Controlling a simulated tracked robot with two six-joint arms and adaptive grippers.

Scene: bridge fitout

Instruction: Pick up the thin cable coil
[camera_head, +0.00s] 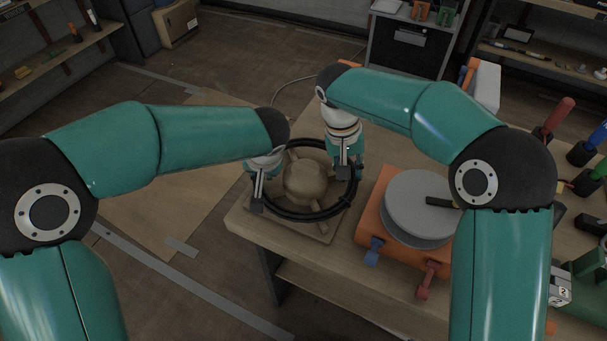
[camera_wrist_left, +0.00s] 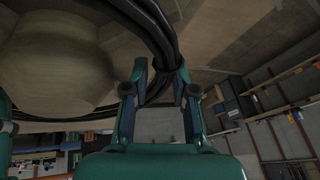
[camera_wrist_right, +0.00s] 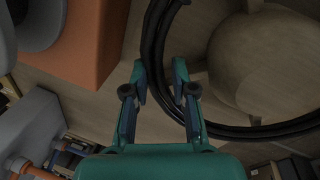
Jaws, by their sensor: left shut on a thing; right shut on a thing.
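The black cable coil (camera_head: 320,214) forms a ring around a rounded wooden form (camera_head: 305,181) at the near left of the workbench. My left gripper (camera_head: 257,188) is shut on the coil's left side. In the left wrist view the coil (camera_wrist_left: 152,28) runs down between the fingers (camera_wrist_left: 158,80). My right gripper (camera_head: 345,160) is shut on the coil's right side. In the right wrist view the coil (camera_wrist_right: 150,40) passes between the fingers (camera_wrist_right: 158,80). I cannot tell how far the coil is above the wooden base (camera_head: 312,233).
Right of the coil stands an orange unit (camera_head: 370,228) with a grey round disc (camera_head: 425,205) on top. Several coloured-handled tools, including a red one (camera_head: 558,118), stand at the bench's far right. Open floor (camera_head: 150,215) lies left of the bench (camera_head: 262,235).

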